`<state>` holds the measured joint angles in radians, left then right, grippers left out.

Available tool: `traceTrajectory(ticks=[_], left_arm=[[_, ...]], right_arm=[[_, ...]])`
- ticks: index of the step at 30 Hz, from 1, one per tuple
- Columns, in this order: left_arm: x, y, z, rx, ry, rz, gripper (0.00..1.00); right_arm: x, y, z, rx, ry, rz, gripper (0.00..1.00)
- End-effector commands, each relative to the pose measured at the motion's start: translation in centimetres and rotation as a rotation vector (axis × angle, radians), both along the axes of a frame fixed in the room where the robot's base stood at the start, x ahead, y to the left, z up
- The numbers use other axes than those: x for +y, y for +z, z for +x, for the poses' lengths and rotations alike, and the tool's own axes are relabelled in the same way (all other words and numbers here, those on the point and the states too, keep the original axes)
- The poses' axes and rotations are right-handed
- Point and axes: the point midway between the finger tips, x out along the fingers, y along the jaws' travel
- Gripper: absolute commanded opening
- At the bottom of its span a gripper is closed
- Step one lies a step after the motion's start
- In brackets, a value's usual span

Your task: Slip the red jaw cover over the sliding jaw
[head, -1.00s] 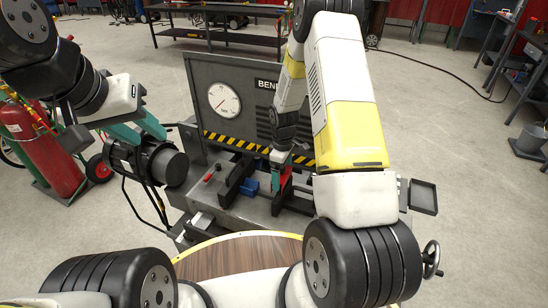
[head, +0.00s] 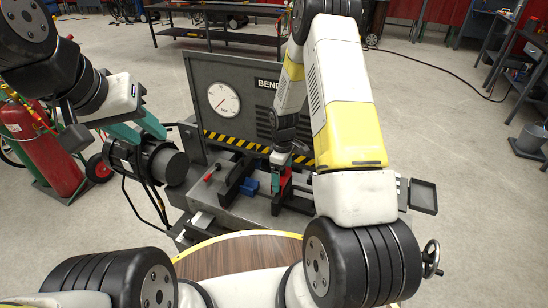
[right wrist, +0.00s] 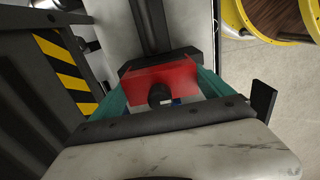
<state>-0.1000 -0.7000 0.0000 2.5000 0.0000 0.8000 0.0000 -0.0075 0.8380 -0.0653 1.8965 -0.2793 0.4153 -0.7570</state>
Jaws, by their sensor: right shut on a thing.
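The red jaw cover (right wrist: 160,78) is held between the two teal fingers of my right gripper (right wrist: 162,92). In the head view the cover (head: 286,176) is partly hidden by my right gripper (head: 278,178). The sliding jaw appears to be the black block (right wrist: 172,58) on the bender's bed, right beside the cover in the wrist view. I cannot tell whether the cover is around it or only against its face. My left gripper (head: 142,130) is off at the left, its teal fingers apart and holding nothing that I can see.
The grey bender (head: 240,75) with a round gauge stands behind the bed. A blue block (head: 249,185) and a red-handled tool (head: 212,173) are left of my right gripper. A black cylinder (head: 168,166) is below my left gripper. A round wooden top (head: 240,255) is in front.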

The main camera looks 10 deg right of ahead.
Motion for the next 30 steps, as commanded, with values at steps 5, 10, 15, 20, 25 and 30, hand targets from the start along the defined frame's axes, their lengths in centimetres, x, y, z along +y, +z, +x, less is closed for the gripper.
traceTrajectory(ticks=[5, 10, 15, 20, 25, 30], left_arm=[[0.0, 0.0, 0.0, 0.000, 0.000, 0.000, 0.36], [0.0, 0.0, 0.0, 0.000, 0.000, 0.000, 0.36], [0.0, 0.0, 0.0, 0.000, 0.000, 0.000, 0.36], [0.0, 0.0, 0.0, 0.000, 0.000, 0.000, 0.36], [0.0, 0.0, 0.0, 0.000, 0.000, 0.000, 0.36], [0.0, 0.0, 0.0, 0.000, 0.000, 0.000, 0.36]], right_arm=[[0.0, -0.5, 0.0, 0.000, 0.000, 0.000, 0.46], [0.0, -0.9, 0.0, 0.000, -0.001, 0.000, 0.46], [0.0, -1.3, 0.0, 0.000, -0.001, 0.000, 0.46], [0.0, -1.8, 0.0, 0.001, -0.001, 0.000, 0.46], [0.0, -2.2, 0.0, 0.000, -0.001, 0.000, 0.46], [0.0, -2.6, 0.0, 0.000, -0.001, 0.000, 0.46]])
